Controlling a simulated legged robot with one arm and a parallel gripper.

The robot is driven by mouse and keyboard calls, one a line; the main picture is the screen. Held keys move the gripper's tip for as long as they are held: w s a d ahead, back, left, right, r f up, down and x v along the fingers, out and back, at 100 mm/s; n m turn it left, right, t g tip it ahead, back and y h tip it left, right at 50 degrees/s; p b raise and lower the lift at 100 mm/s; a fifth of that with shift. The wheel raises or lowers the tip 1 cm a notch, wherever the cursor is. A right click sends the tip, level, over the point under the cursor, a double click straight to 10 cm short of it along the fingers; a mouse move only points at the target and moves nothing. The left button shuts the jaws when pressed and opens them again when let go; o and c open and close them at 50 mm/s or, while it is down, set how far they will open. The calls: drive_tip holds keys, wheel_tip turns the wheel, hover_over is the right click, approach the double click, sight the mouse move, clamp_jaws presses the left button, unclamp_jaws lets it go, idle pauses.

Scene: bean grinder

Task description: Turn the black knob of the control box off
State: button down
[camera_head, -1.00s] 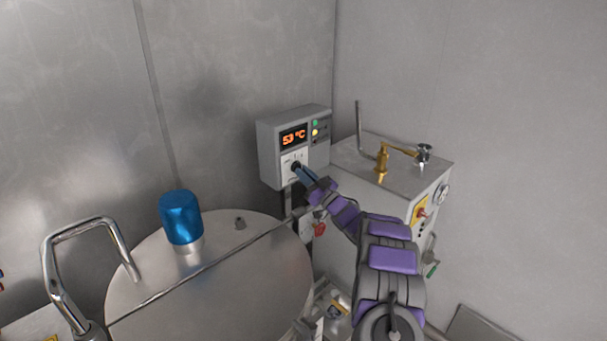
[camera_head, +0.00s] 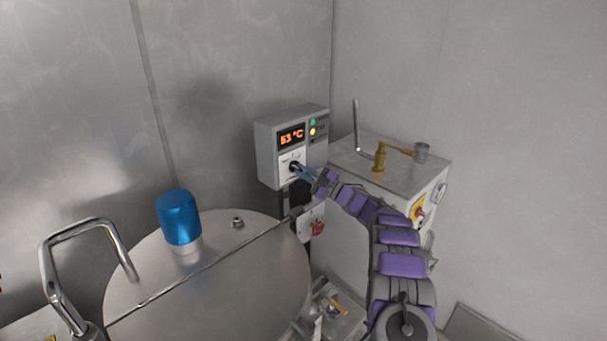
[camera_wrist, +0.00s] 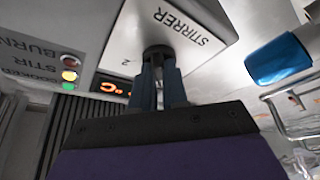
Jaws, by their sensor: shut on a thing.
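The control box (camera_head: 267,152) is a grey box on the back wall with an orange display (camera_head: 291,137) reading 53 °C. Green and yellow lamps are lit on its right side. The black knob (camera_wrist: 157,52) is on the white plate marked STIRRER (camera_wrist: 190,28), below the display. My gripper (camera_head: 297,169) reaches in from the right to the knob. In the wrist view, the two blue fingers of my gripper (camera_wrist: 158,78) are closed around the knob. The fingers partly hide the knob, so its pointer cannot be read.
A round steel lid (camera_head: 215,285) with a blue cap (camera_head: 179,218) is at the lower left. A bent metal handle (camera_head: 50,268) stands further left. A grey cabinet (camera_head: 350,158) with a brass fitting (camera_head: 379,158) is right of the control box. A red knob (camera_head: 318,229) sits below it.

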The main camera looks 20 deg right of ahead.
idle(0.5)
drive_tip(key=c, duration=1.1)
unclamp_jaws()
drive_tip(key=shift+c, duration=0.2)
drive_tip(key=shift+s, duration=0.1)
drive_tip(key=p+v, duration=0.1)
drive_tip(key=v, duration=1.6)
drive_tip(key=shift+d, duration=0.3)
drive_tip(key=shift+f, duration=0.1)
